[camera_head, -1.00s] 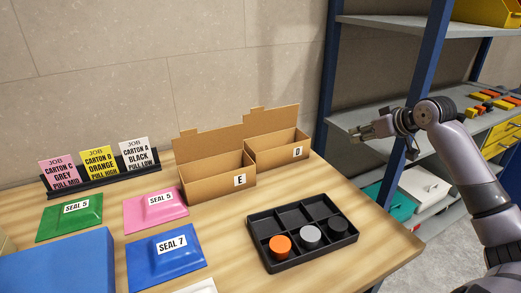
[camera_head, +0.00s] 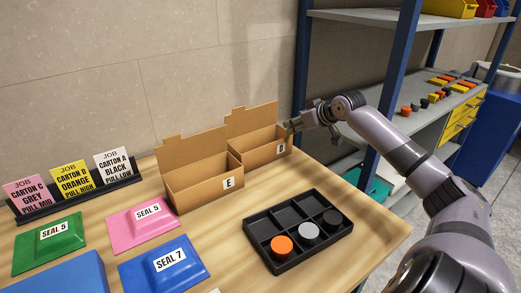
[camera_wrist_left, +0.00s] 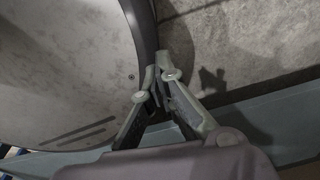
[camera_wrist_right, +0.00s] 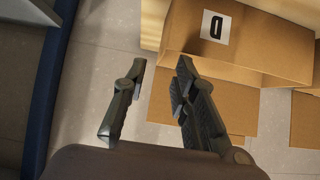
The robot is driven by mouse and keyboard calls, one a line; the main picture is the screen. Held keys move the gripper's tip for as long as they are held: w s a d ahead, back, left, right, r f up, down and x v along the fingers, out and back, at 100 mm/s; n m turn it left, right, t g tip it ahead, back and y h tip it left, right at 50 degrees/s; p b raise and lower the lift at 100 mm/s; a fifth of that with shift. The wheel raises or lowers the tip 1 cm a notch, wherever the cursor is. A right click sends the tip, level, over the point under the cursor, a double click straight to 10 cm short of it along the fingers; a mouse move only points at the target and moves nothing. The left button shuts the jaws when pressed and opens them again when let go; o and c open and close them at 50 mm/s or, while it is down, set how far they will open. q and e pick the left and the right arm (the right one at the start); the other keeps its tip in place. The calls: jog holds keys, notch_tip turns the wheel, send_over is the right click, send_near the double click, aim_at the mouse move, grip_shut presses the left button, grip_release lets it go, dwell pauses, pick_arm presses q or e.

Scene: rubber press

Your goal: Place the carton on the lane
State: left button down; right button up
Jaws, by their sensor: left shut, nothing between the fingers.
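Two open brown cartons stand side by side on the table: carton E (camera_head: 203,190) in front and carton D (camera_head: 262,152) behind it to the right. Their back flaps stand up. My right gripper (camera_head: 290,126) is at the right side of carton D, near its top rim. In the right wrist view my right gripper (camera_wrist_right: 160,68) is open with nothing between its fingers, and carton D (camera_wrist_right: 265,50) lies ahead to the right. Whether it touches the carton I cannot tell. My left gripper (camera_wrist_left: 157,76) is shut and empty, seen only in the left wrist view.
A black tray (camera_head: 283,264) holds orange, grey and black pucks. Green (camera_head: 48,248), pink (camera_head: 143,222) and blue (camera_head: 163,266) seal pads lie left. Job cards stand in a black rack (camera_head: 80,199). A blue-framed shelf (camera_head: 396,75) stands behind my right arm.

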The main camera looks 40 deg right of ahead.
aim_at(284, 130)
jog(key=shift+w+f, duration=0.15)
jog(key=shift+w, duration=0.25)
jog(key=shift+w+f, duration=0.2)
jog(key=shift+w+d+f, duration=0.1)
jog(key=shift+w+f, duration=0.25)
jog(key=shift+w, duration=0.15)
jog(key=p+x, duration=0.1)
jog(key=x, duration=0.2)
jog(key=shift+w+f, duration=0.45)
pick_arm(q)
jog(key=shift+s+d+r, duration=0.3)
jog(key=shift+d+r, duration=0.25)
jog(key=shift+a, duration=0.1)
pick_arm(e)
jog(key=shift+c, duration=0.5)
pick_arm(q)
jog(key=shift+w, duration=0.1)
pick_arm(e)
grip_shut()
